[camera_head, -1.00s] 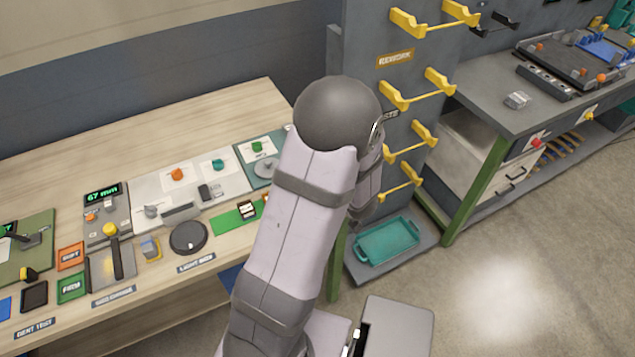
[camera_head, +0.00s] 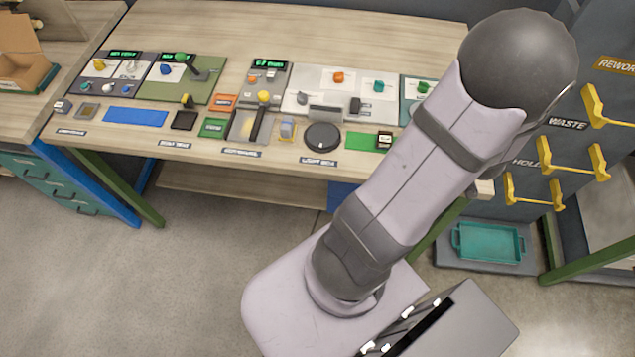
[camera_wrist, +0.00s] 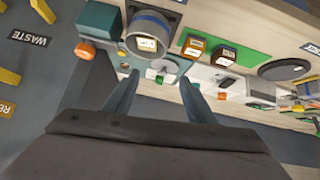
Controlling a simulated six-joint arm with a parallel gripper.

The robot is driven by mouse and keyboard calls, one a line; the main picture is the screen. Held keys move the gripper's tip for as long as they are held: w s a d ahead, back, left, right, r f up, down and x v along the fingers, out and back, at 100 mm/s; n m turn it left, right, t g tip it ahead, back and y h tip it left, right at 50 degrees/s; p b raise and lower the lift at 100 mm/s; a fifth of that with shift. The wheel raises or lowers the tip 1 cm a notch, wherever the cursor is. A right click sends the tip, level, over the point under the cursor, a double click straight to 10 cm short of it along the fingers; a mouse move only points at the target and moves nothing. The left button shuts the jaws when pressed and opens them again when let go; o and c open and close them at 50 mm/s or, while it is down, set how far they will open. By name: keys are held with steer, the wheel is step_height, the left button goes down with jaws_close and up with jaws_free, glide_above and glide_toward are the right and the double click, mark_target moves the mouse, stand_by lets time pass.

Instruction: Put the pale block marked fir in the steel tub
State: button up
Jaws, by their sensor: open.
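My gripper (camera_wrist: 160,92) shows in the wrist view with its two fingers apart and nothing between them. It is above the bench; the head view hides it behind my arm. A round grey metal container (camera_wrist: 133,45), possibly the steel tub, stands beyond the fingertips with a white-labelled piece showing inside its rim. Two small labelled blocks, an orange-brown one (camera_wrist: 194,45) and a darker one (camera_wrist: 225,56), are on a green mat (camera_wrist: 262,49) to its right. One labelled block (camera_head: 385,138) shows in the head view. I cannot read the labels or tell which block is fir.
A black round disc (camera_head: 322,137) and several instrument panels (camera_head: 180,80) fill the bench. Yellow brackets (camera_head: 572,158) stick out from the grey rack at the right. A teal tray (camera_head: 488,243) sits low beneath them. Bare wood (camera_head: 330,35) lies along the bench's back.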

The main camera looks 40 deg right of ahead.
steer(key=w+a+n+g+y, duration=0.3)
steer(key=w+a, duration=1.1)
steer(key=a, duration=0.2)
steer(key=s+a+r+n+g+y, duration=0.1)
steer(key=s+a+n+y, duration=0.1)
steer(key=a, duration=1.1)
steer(key=s+a+n+g+y, duration=0.1)
steer(key=s+a+n+g, duration=0.1)
steer(key=a, duration=1)
steer(key=shift+a+r+n+y, duration=0.35)
steer(key=shift+r+n+y, duration=0.05)
step_height(320, 180, down, 17)
steer(key=b, duration=1.7)
